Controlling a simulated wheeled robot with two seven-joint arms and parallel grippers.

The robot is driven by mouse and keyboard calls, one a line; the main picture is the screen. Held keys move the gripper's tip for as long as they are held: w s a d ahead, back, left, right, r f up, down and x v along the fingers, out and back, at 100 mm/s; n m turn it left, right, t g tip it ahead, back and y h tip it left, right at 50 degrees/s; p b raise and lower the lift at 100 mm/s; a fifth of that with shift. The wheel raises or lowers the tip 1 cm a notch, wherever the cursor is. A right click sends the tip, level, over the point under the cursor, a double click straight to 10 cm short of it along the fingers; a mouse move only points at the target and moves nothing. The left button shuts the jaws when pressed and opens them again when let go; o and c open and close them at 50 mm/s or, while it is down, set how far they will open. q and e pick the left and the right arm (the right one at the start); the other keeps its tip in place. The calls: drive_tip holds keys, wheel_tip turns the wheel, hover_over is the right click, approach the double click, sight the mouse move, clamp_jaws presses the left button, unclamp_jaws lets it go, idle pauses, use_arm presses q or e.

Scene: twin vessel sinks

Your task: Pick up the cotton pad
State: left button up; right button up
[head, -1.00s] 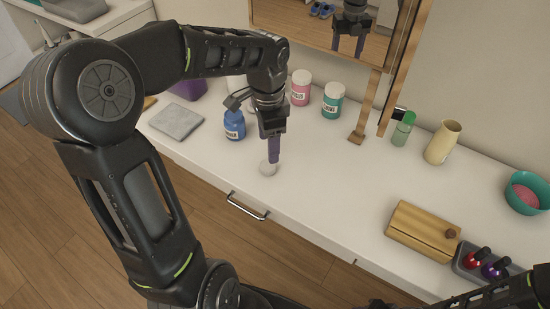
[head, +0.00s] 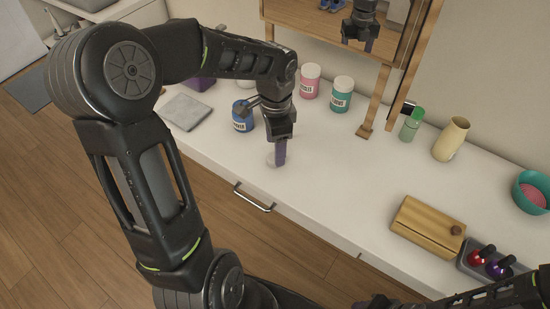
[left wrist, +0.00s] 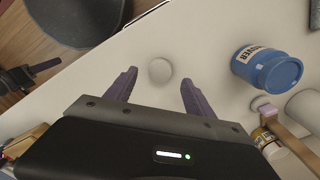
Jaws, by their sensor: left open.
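The cotton pad (head: 271,160) is a small white round disc lying on the white counter near its front edge. In the left wrist view the pad (left wrist: 160,70) lies just past the fingertips, between their lines, with nothing gripping it. My left gripper (head: 279,152) points down at the pad and partly covers it in the head view. In the left wrist view its two purple fingers (left wrist: 158,82) are spread apart and empty.
A blue bottle (head: 243,116) stands close behind the left gripper; it also shows in the left wrist view (left wrist: 268,68). Pink (head: 310,82) and teal (head: 341,95) jars stand behind. A grey cloth (head: 187,111) lies left. A wooden box (head: 428,226) is right, with clear counter between.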

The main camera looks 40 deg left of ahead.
use_arm(q)
wheel_tip(320, 180, down, 4)
drive_tip(key=shift+r, duration=0.1)
drive_tip(key=shift+c, duration=0.2)
idle(0.4)
clamp_jaws()
idle(0.5)
